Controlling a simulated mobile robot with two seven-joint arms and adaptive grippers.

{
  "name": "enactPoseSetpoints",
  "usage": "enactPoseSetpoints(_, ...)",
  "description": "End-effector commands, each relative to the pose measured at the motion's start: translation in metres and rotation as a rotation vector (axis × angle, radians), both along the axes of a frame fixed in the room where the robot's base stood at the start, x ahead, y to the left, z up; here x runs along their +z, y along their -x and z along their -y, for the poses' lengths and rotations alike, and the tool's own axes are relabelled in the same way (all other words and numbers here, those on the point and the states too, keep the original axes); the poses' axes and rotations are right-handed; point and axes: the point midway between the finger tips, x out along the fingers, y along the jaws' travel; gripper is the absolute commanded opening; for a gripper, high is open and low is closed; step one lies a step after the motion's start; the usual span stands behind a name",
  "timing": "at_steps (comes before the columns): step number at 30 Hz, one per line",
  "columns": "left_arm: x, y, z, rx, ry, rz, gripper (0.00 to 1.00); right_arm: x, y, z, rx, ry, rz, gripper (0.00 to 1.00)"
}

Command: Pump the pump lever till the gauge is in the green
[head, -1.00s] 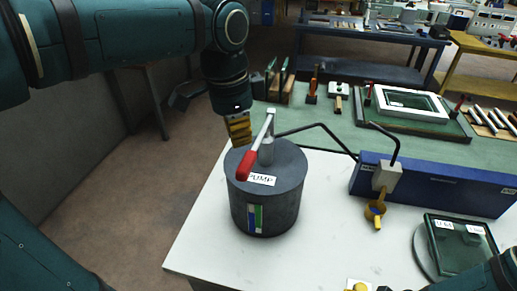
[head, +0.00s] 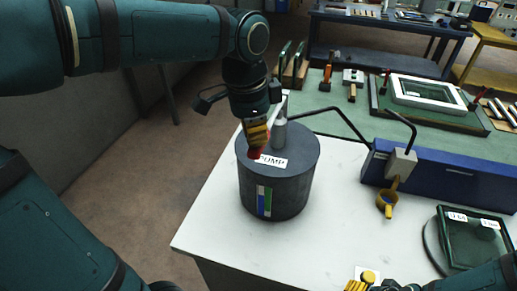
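The dark grey pump (head: 302,190) is a cylinder standing upright on the white table, labelled PUMP. Its lever rises at the top beside a light grey post (head: 279,132); the red handle (head: 257,154) is low, near the label. My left gripper (head: 257,138), with yellow fingers, is at the handle and covers much of the lever. Whether its fingers are closed around it is unclear. The gauge (head: 264,202) on the pump's front has a white strip with blue in its lower part, beside a green band. My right gripper (head: 356,285) is partly visible at the bottom edge; its opening is unclear.
A bent black pipe runs from the pump to a blue box (head: 445,178) with a grey block and a yellow-ended part (head: 387,204). White table (head: 215,225) is bare left of the pump.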

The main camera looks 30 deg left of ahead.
Motion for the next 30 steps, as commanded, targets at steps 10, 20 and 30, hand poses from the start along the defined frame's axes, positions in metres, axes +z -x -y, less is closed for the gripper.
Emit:
enactPoseSetpoints(10,-0.011,-0.001,0.001,0.000,0.000,0.000,0.00,-0.010,0.000,0.000,-0.001,0.001,0.000,0.63)
enactPoseSetpoints(20,-0.015,-0.001,0.001,0.000,0.000,0.000,0.00,-0.012,0.000,0.000,-0.001,0.001,0.000,0.63)
enactPoseSetpoints(30,-0.050,-0.001,0.001,0.000,-0.001,-0.001,0.00,-0.039,0.000,0.000,-0.002,0.001,0.001,0.63)
